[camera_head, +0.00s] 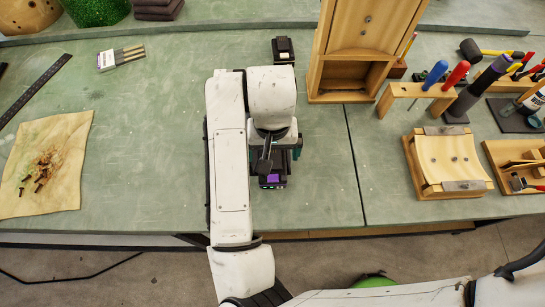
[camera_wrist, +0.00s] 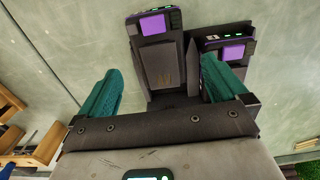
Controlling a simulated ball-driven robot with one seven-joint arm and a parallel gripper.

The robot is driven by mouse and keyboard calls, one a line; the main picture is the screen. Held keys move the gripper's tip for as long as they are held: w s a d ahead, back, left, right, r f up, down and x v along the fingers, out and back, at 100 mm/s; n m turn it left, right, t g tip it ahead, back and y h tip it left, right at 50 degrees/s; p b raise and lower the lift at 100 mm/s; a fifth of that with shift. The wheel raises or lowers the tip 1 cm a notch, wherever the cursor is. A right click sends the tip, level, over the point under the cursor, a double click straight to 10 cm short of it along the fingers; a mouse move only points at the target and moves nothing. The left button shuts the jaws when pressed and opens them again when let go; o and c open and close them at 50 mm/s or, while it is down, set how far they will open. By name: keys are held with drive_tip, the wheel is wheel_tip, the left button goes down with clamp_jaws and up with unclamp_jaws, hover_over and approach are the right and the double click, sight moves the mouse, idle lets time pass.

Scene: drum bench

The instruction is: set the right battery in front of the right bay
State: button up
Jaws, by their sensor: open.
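A dark unit (camera_wrist: 190,30) lies under my gripper in the wrist view, with two black blocks side by side. The left block (camera_wrist: 163,62) is larger in view, with a purple panel and small green lights. The right block (camera_wrist: 236,52) also has a purple panel and is partly covered by a finger. Which parts are batteries and which are bays I cannot tell. My gripper (camera_wrist: 160,66) is open, its teal fingers apart on either side of the left block, with no clear contact. In the head view, my arm hides most of the unit; one purple panel (camera_head: 271,179) shows.
A small black object (camera_head: 283,50) stands behind my arm. A wooden cabinet (camera_head: 345,75), a tool rack (camera_head: 418,89) and a wooden cradle (camera_head: 448,163) are to the right. A stained cloth (camera_head: 45,165) lies left. The bench between cloth and arm is clear.

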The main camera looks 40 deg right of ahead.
wheel_tip(320, 180, up, 7)
idle(0.3)
drive_tip(key=shift+f, duration=0.1)
idle(0.4)
